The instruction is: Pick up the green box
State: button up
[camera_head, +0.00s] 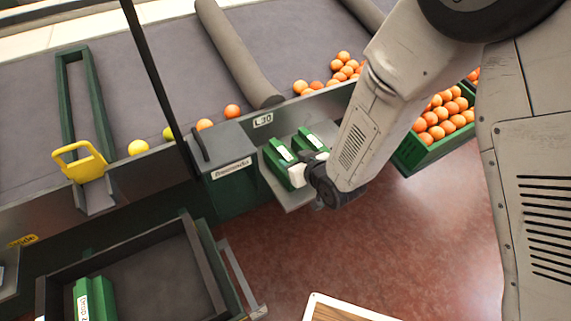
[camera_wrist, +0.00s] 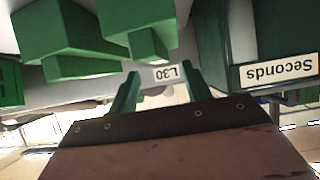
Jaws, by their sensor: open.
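Two green boxes with white labels, one on the left (camera_head: 279,158) and one on the right (camera_head: 309,141), stand side by side on a small grey shelf (camera_head: 297,203) by the conveyor. In the wrist view, which is upside down, two green boxes (camera_wrist: 65,38) (camera_wrist: 128,22) show at the upper left, outside the fingers. My gripper (camera_head: 304,170) is at the near side of these boxes. In the wrist view my gripper (camera_wrist: 160,82) is open with nothing between its fingers. My wrist hides part of the shelf.
A dark green bin labelled "Seconds" (camera_head: 230,180) stands left of the shelf. A green crate of oranges (camera_head: 425,155) is at the right. A dark-walled cart (camera_head: 205,265) at the lower left holds another green box (camera_head: 95,299). Red floor lies open in front.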

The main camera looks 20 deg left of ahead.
aim_at(286, 154)
jog(key=x, duration=0.4)
jog(key=shift+w, duration=0.25)
grip_shut()
jog(key=shift+r, duration=0.1)
